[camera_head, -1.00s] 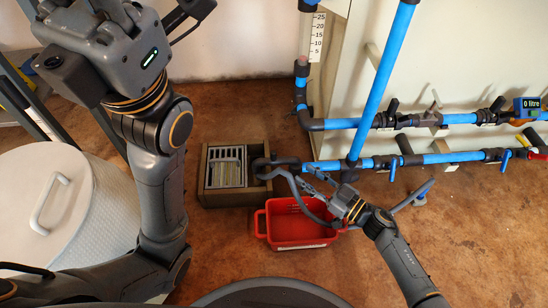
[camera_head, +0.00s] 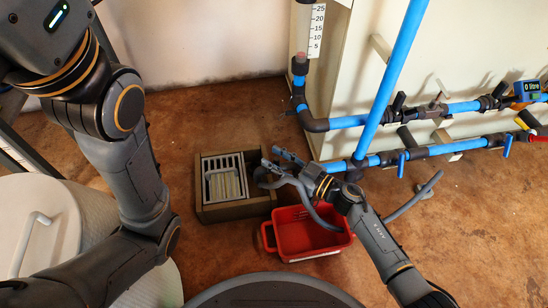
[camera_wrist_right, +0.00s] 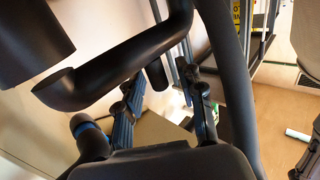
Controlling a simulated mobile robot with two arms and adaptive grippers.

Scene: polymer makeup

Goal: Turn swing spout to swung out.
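The swing spout is a dark bent pipe (camera_head: 261,177) at the left end of the lower blue pipe, its open end near the wooden drain box. In the right wrist view the spout (camera_wrist_right: 110,72) crosses close to the camera, with its open end at left. My right gripper (camera_head: 279,163) is at the spout in the head view and hides much of it. In the wrist view its fingers (camera_wrist_right: 165,105) are apart, with a short dark stub showing between them; contact cannot be told. My left arm shows at left, but its fingers are out of view.
The wooden drain box (camera_head: 235,211) holds a white grate (camera_head: 224,177). A red tub (camera_head: 300,240) stands below my right forearm. Blue pipes (camera_head: 466,147) with valves run along the right. A white-lidded drum (camera_head: 43,220) stands at left.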

